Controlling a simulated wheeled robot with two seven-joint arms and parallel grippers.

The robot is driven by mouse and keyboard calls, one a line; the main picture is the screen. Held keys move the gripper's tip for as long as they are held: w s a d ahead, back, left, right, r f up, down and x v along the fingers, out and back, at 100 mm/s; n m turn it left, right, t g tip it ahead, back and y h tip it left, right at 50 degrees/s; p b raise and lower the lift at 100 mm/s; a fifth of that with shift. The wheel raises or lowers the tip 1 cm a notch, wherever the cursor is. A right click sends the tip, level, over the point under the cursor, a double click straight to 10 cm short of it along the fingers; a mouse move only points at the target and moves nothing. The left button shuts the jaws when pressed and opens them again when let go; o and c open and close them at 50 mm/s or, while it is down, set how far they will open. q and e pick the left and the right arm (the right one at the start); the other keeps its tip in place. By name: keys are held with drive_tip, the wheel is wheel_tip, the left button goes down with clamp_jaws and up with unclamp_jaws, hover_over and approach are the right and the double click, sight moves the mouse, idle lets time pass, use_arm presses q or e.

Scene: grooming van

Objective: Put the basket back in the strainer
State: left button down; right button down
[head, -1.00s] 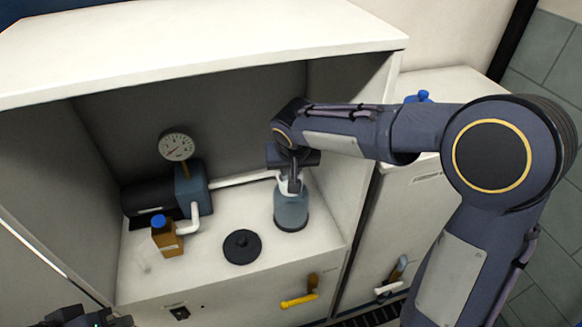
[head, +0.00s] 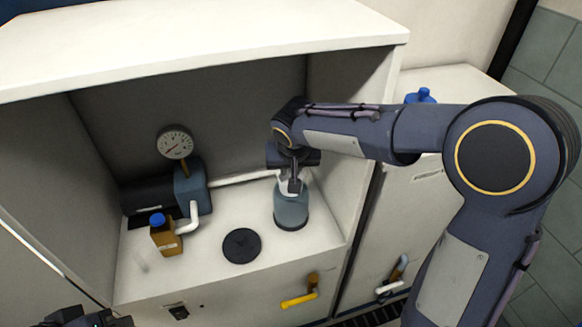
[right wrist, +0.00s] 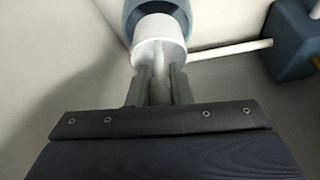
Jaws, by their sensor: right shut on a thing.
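The strainer (head: 291,207) is a translucent blue-grey pot standing upright on the cabinet floor, in the head view. My right gripper (head: 294,187) points down at its mouth and is shut on the white basket (right wrist: 160,35). In the right wrist view the fingers of the right gripper (right wrist: 158,85) grip the basket's narrow handle. The basket is at the mouth of the strainer (right wrist: 158,8); how deep it sits inside I cannot tell. A black round lid (head: 241,246) lies flat left of the strainer. My left gripper (head: 92,319) is cut off at the lower left edge.
A pump (head: 190,187) with a pressure gauge (head: 175,143) stands at the left, joined to the strainer area by a white pipe (head: 240,180). A brown bottle with a blue cap (head: 165,237) stands in front. Cabinet walls and roof (head: 200,45) enclose the space. A yellow-handled valve (head: 299,299) is below.

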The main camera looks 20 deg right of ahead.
drive_tip(key=shift+f, duration=0.15)
drive_tip(key=shift+f+b, duration=0.6)
drive_tip(key=shift+b, duration=0.1)
idle(0.3)
drive_tip(key=shift+f+b, duration=3.7)
drive_tip(key=shift+f, duration=0.4)
drive_tip(key=shift+f+b, duration=0.6)
drive_tip(key=shift+f, duration=0.05)
drive_tip(key=c, duration=1.2)
unclamp_jaws()
drive_tip(key=shift+c, duration=0.2)
drive_tip(key=shift+r, duration=0.15)
